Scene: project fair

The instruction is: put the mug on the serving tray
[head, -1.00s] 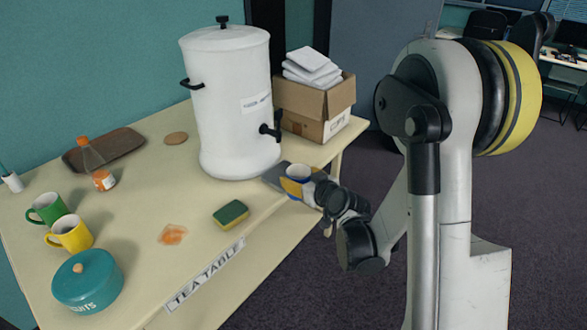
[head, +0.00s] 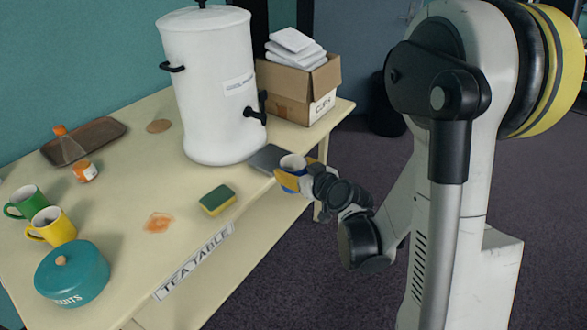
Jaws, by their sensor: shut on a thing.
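A blue mug (head: 293,163) with a pale inside is upright in my gripper (head: 290,182), at the table's right edge beside the grey plate under the urn's tap. My gripper's yellow fingers are shut on the mug and hide part of it. Whether the mug touches the table is unclear. The brown serving tray (head: 100,136) lies flat at the table's far left, well away from my gripper.
A tall white urn (head: 208,100) stands between my gripper and the tray. A green mug (head: 27,203), a yellow mug (head: 58,228) and a teal biscuit pot (head: 72,277) are at left. A sponge (head: 217,200) and an orange spill (head: 159,222) lie in front. A carton (head: 298,92) is behind.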

